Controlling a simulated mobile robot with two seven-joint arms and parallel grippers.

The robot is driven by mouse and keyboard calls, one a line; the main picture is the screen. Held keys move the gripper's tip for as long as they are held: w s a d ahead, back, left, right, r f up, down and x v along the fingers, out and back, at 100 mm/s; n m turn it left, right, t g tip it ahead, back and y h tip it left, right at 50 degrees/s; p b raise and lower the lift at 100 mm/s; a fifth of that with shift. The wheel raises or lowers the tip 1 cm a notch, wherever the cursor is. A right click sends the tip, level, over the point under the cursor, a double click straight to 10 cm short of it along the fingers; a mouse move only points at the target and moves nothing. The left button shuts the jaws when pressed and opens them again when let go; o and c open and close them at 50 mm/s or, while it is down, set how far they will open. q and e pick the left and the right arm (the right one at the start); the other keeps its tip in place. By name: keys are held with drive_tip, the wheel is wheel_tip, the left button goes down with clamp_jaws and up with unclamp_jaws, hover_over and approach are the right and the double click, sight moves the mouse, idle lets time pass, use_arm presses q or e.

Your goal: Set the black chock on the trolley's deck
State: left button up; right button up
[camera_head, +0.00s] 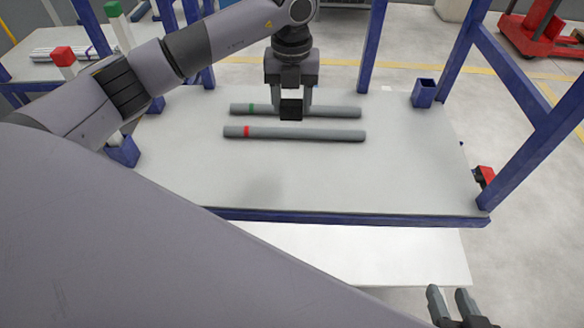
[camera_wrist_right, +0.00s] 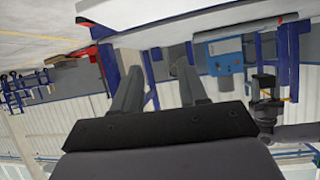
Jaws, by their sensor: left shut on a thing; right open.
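The black chock (camera_head: 291,109) is between the fingers of my left gripper (camera_head: 291,104), which is shut on it. The gripper points down over the far middle of the grey deck (camera_head: 400,175) of what looks like the blue-framed trolley. The chock hides part of the green-banded pipe behind it; it appears above the deck, though its exact height is hard to tell. My right gripper (camera_head: 452,302) is open and empty at the lower right, in front of the deck. Its spread fingers also show in the right wrist view (camera_wrist_right: 157,88).
A green-banded pipe (camera_head: 335,112) and a red-banded pipe (camera_head: 310,134) lie across the deck. Blue posts (camera_head: 528,155) rise at the edges, and a blue socket (camera_head: 423,93) stands far right. The deck's front and right are clear. A white surface (camera_head: 350,255) lies in front.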

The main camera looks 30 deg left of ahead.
use_arm(q)
drive_tip(key=b, duration=0.4)
approach(292, 173)
wheel_tip(292, 173, down, 6)
drive_tip(key=shift+f+b, duration=0.15)
drive_tip(key=shift+b, duration=0.65)
use_arm(e)
drive_tip(key=a+y, duration=0.1)
drive_tip(key=w+a+f+y, duration=0.1)
drive_tip(key=a, duration=0.1)
drive_tip(key=a+m+y, duration=0.1)
drive_tip(key=shift+w+a+f, duration=0.2)
drive_tip(key=shift+w+a, duration=0.05)
drive_tip(key=shift+a, duration=0.05)
use_arm(q)
drive_tip(key=o, duration=1.1)
drive_tip(key=shift+f, duration=0.1)
